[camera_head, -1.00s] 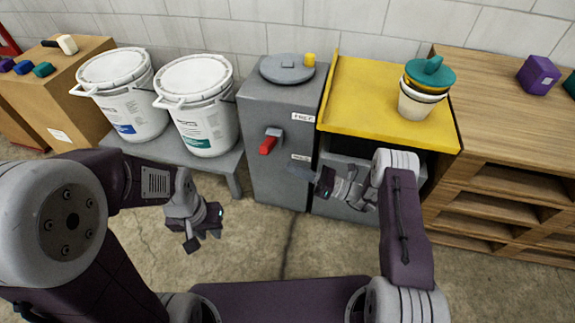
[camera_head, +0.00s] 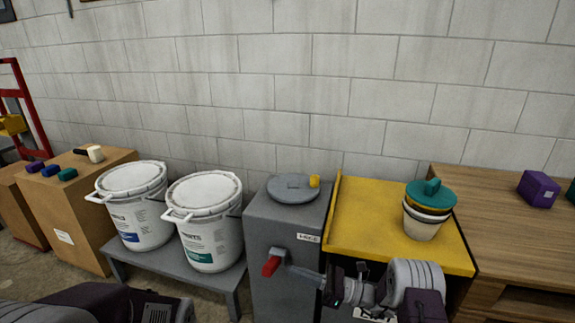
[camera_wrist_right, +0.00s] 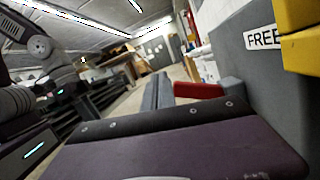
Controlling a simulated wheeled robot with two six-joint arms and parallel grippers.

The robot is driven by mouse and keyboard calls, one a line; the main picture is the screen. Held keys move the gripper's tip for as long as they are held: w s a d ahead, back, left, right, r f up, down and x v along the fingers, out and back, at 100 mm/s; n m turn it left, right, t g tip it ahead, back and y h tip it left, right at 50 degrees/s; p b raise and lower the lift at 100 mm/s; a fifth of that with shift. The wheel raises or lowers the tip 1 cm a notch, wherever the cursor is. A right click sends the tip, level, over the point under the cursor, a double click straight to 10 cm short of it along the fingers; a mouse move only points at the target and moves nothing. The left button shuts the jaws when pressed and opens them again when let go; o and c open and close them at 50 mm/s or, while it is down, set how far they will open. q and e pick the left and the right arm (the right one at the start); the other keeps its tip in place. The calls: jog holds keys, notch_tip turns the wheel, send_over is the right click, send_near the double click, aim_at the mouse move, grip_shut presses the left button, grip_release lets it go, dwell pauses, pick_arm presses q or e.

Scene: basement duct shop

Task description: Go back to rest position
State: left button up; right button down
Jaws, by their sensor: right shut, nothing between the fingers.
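My right gripper (camera_head: 300,272) is in the lower middle of the head view, in front of the grey cabinet (camera_head: 277,228). Its fingers are shut with nothing between them and point left, near the red lever handle (camera_head: 271,266). Whether they touch the lever cannot be told. In the right wrist view the grey fingers (camera_wrist_right: 157,92) point away from the camera, with the red handle (camera_wrist_right: 198,90) to their right. Part of my left arm (camera_head: 95,303) shows at the lower left of the head view; its gripper is out of frame.
Two white buckets (camera_head: 203,225) stand on a low grey bench (camera_head: 231,279). A wooden bench (camera_head: 500,215) with a purple block (camera_head: 538,189) is right. A box stand (camera_head: 85,225) is left.

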jog(key=s+a+r+n+g+h, duration=0.3)
jog(key=s+a+r+n+g, duration=0.25)
jog(key=s+r, duration=0.2)
jog(key=s+d+f+n+g+h, duration=0.1)
jog(key=s+n+g+h, duration=0.15)
jog(key=s, duration=0.35)
jog(key=s+f+n+g+h, duration=0.1)
jog(key=s+f+n+h, duration=0.15)
jog(key=s, duration=0.25)
jog(key=s+d+f+n+t+h, duration=0.25)
jog(key=d+f+n+h, duration=0.3)
jog(key=d, duration=0.35)
jog(key=s+d+f+n+t+h, duration=0.2)
jog(key=s+d+f+n+h, duration=0.3)
jog(key=d, duration=0.4)
jog(key=w+r+p, duration=0.2)
jog(key=r+p, duration=1.7)
jog(key=w+r+n+h+p, duration=0.1)
jog(key=w+r+p, duration=0.1)
jog(key=r+p, duration=1.7)
jog(key=shift+d+r+t, duration=0.35)
jog(key=shift+d+r, duration=0.05)
jog(key=shift+r, duration=0.25)
jog(key=shift+h, duration=0.25)
